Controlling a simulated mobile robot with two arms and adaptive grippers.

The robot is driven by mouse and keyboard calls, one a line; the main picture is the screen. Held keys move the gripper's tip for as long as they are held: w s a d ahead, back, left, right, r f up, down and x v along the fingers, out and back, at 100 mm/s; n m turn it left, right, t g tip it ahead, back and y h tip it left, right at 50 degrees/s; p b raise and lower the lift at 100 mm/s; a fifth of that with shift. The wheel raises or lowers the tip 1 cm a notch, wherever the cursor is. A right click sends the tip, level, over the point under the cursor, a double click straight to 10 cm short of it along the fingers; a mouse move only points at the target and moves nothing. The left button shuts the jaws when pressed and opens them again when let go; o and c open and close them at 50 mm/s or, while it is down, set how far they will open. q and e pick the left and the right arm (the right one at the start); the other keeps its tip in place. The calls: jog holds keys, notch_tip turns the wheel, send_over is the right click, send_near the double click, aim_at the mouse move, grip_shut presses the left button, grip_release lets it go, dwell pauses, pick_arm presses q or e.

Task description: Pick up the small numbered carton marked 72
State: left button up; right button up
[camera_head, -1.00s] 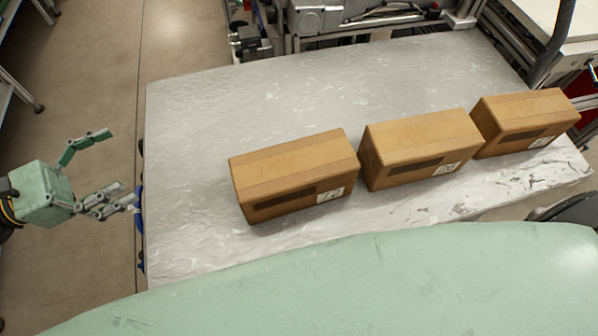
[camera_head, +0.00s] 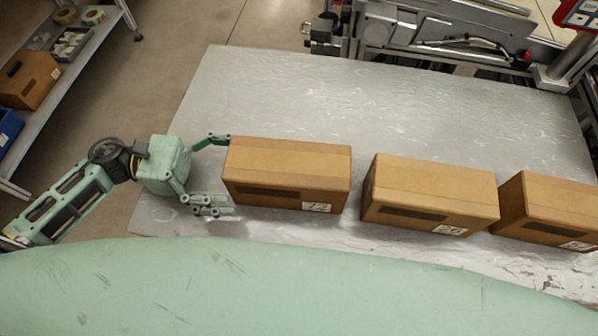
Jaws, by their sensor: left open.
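Three brown cartons stand in a row on the silver-topped table (camera_head: 290,90), each with a dark strip and a white number label on its front. The left carton (camera_head: 290,165) has a label that looks like a two-digit number starting with 1 or 7, too blurred to be sure. The labels on the middle carton (camera_head: 430,190) and the right carton (camera_head: 550,205), cut by the picture edge, are also hard to read. My left gripper (camera_head: 218,173) is open at the left carton's left end, one finger by its far corner, the others by its near corner. Contact is unclear. My right gripper is out of view.
A shelf (camera_head: 75,85) at the left holds another carton (camera_head: 28,78), tape rolls (camera_head: 93,17) and a grey tray (camera_head: 68,42). Machinery (camera_head: 430,40) lines the table's far edge. The table behind the cartons is clear.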

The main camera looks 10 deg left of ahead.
aim_at(268, 170)
pick_arm(q)
jog(key=shift+w+d+r+p, duration=0.1)
jog(key=shift+d+r+p, duration=0.1)
jog(key=shift+d, duration=0.25)
jog(key=shift+w+d+r+p, duration=0.1)
jog(key=shift+d+p, duration=0.05)
jog(key=shift+d, duration=0.3)
jog(key=d, duration=0.1)
jog(key=d+p, duration=0.1)
jog(key=d, duration=0.1)
jog(key=d+p, duration=0.1)
jog(key=shift+w+d+r, duration=0.1)
jog(key=shift+w+d, duration=0.2)
jog(key=shift+w, duration=0.05)
jog(key=shift+d, duration=0.15)
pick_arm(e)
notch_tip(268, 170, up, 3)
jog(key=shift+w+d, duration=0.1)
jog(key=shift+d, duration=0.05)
pick_arm(q)
jog(key=shift+c, duration=0.6)
jog(key=c, duration=1.5)
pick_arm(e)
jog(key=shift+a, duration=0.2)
